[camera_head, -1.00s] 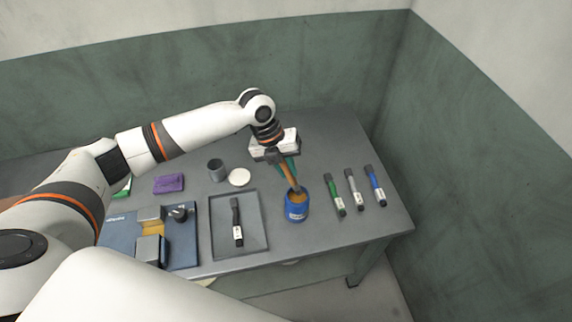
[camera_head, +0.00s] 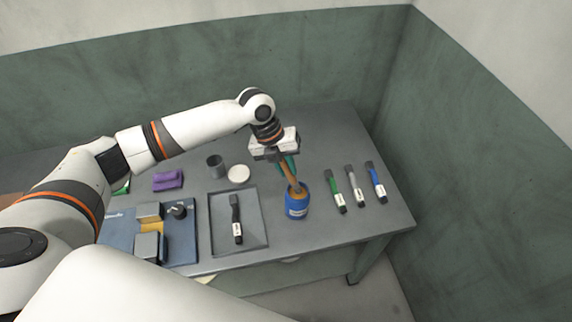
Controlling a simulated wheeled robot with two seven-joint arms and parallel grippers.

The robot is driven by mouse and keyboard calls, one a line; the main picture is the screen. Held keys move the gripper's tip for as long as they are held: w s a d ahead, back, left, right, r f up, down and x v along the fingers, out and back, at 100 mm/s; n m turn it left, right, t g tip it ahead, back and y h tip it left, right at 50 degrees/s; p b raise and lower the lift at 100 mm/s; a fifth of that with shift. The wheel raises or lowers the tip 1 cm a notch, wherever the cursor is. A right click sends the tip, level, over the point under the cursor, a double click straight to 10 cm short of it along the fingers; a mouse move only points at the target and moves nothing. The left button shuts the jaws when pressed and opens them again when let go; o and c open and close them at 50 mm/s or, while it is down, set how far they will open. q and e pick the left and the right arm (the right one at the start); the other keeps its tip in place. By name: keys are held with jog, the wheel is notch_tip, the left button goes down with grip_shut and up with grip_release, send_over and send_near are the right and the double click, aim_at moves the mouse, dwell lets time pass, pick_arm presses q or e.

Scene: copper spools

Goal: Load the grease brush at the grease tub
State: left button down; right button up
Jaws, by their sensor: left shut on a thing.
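The grease tub (camera_head: 297,209) is a blue pot with a white label and brownish contents, standing upright near the front of the table. My left gripper (camera_head: 283,158) is above and just behind the tub, shut on the grease brush (camera_head: 290,174). My right gripper is not in view.
Green, grey and blue marker-like tubes (camera_head: 353,188) lie right of the tub. A grey tray (camera_head: 255,236) with a black one is to its left.

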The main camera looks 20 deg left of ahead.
pick_arm(q)
jog(key=shift+f+b, duration=0.35)
jog(key=shift+f, duration=0.2)
dwell(1.3)
notch_tip(320, 180, up, 7)
jog(key=p, duration=0.6)
dwell(0.9)
